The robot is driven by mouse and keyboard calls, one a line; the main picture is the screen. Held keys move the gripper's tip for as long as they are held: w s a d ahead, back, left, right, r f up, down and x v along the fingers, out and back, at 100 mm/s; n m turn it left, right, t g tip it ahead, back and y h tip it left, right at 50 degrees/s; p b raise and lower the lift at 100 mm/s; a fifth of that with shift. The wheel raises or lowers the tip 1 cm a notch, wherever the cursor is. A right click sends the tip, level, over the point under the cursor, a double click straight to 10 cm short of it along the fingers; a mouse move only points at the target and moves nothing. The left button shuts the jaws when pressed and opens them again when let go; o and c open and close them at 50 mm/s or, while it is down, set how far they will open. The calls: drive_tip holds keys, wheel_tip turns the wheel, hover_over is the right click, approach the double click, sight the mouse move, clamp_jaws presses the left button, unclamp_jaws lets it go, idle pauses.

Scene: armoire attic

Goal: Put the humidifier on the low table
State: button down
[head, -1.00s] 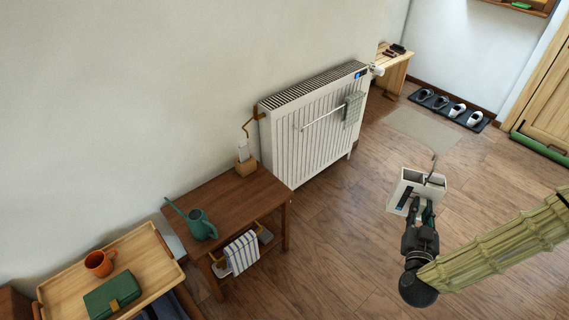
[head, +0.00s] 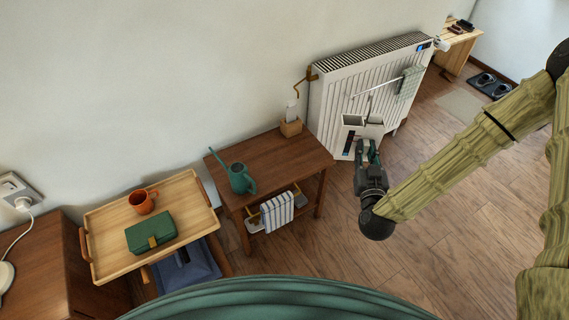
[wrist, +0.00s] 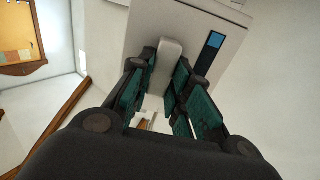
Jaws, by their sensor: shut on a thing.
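The humidifier (head: 352,138) is a white box with open-looking compartments on top and a dark strip on its front. In the wrist view its body (wrist: 182,24) fills the upper middle, with a blue-and-black display. My gripper (head: 367,152) is shut on the humidifier, and the wrist view shows the fingers (wrist: 166,82) on either side of a white handle-like part. The humidifier is held up, right of the low brown wooden table (head: 275,150) and in front of the radiator. The table carries a green watering can (head: 239,178) and a small wooden holder (head: 291,127).
A white radiator (head: 365,95) stands against the wall behind the table. A tray (head: 185,195) with an orange mug (head: 142,202) and green box (head: 150,232) is at left. The table's middle top is bare.

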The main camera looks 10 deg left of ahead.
drive_tip(key=w+a+f+n+g+y+b, duration=0.1)
drive_tip(key=a+f+n+y+b, duration=0.2)
drive_tip(key=f+b, duration=0.5)
drive_tip(key=w+a+f+n+g+y+b, duration=0.1)
drive_tip(key=a+f+n+y+b, duration=0.3)
drive_tip(key=b, duration=1.4)
wheel_tip(320, 180, down, 4)
drive_tip(key=a+g+y, duration=0.1)
drive_tip(key=y, duration=0.1)
drive_tip(key=shift+a+f+y+b, duration=0.15)
drive_tip(key=shift+a+y+b, duration=0.15)
drive_tip(key=shift+a, duration=0.05)
drive_tip(key=shift+w+a+f+b, duration=0.9)
drive_tip(key=shift+w+a, duration=0.5)
drive_tip(key=shift+w, duration=0.85)
drive_tip(key=shift+w+a+f+b, duration=0.85)
drive_tip(key=shift+w+a, duration=0.5)
drive_tip(key=shift+w, duration=0.9)
drive_tip(key=shift+w+a+f+b, duration=0.7)
drive_tip(key=shift+w+a+b, duration=0.55)
drive_tip(key=shift+w, duration=1)
drive_tip(key=shift+a+f+g, duration=0.15)
drive_tip(key=shift+g, duration=0.15)
drive_tip(key=c, duration=1.3)
unclamp_jaws()
